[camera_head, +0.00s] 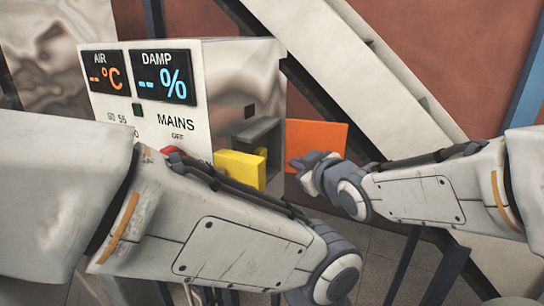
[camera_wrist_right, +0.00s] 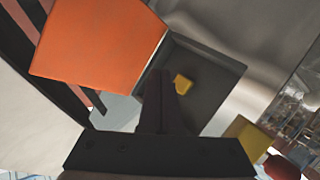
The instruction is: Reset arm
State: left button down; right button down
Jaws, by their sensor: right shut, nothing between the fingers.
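A pale machine (camera_head: 210,70) stands at the centre of the head view, with blank "AIR" and "DAMP" readouts and a "MAINS" label above "OFF". Its orange flap (camera_head: 325,137) stands open beside a dark recess (camera_head: 262,132). My right gripper (camera_head: 305,168) is in front of the flap's lower left part. In the right wrist view my right gripper (camera_wrist_right: 166,85) is shut and empty, pointing at the open compartment (camera_wrist_right: 205,60) next to the orange flap (camera_wrist_right: 95,42). A small yellow piece (camera_wrist_right: 182,84) shows inside. My left forearm crosses the machine's lower front; its gripper is out of view.
A pale slanted beam (camera_head: 345,75) rises behind the flap. Dark frame legs stand below right.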

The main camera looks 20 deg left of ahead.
jog(key=s+d+f+m+g+h, duration=0.3)
jog(key=s+d+f, duration=0.5)
jog(key=s+d, duration=0.3)
jog(key=s+d+f+m+g+h, duration=0.4)
jog(key=s+d+f, duration=0.5)
jog(key=s, duration=0.8)
jog(key=d+g+h, duration=0.2)
jog(key=d+g, duration=0.1)
jog(key=shift+d+f, duration=0.2)
jog(key=shift+d, duration=0.1)
